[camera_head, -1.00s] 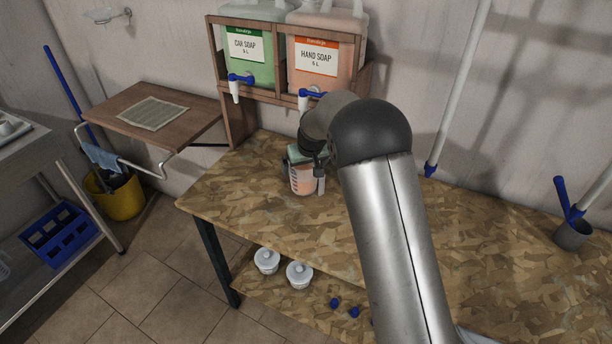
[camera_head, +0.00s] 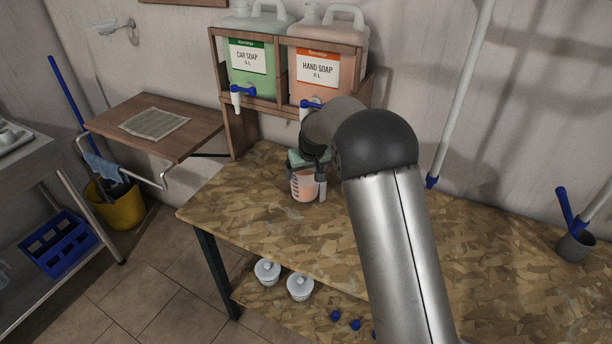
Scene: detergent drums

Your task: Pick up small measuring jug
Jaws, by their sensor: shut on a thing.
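The small measuring jug (camera_head: 304,187) is a clear cup with graduation marks and pinkish contents or tint, on or just above the chipboard workbench (camera_head: 420,240). My gripper (camera_head: 316,180) is shut on it from above and the right. One finger shows along the jug's right side; the other is hidden. A greenish thing (camera_head: 295,158) shows just behind and above the jug's rim. I cannot tell whether the jug's base touches the bench.
A wooden rack behind the jug holds a green car soap drum (camera_head: 256,60) and an orange hand soap drum (camera_head: 320,70), with blue-handled taps. A folding shelf (camera_head: 110,125) stands left. White lidded pots (camera_head: 299,287) sit below. The bench's front left is clear.

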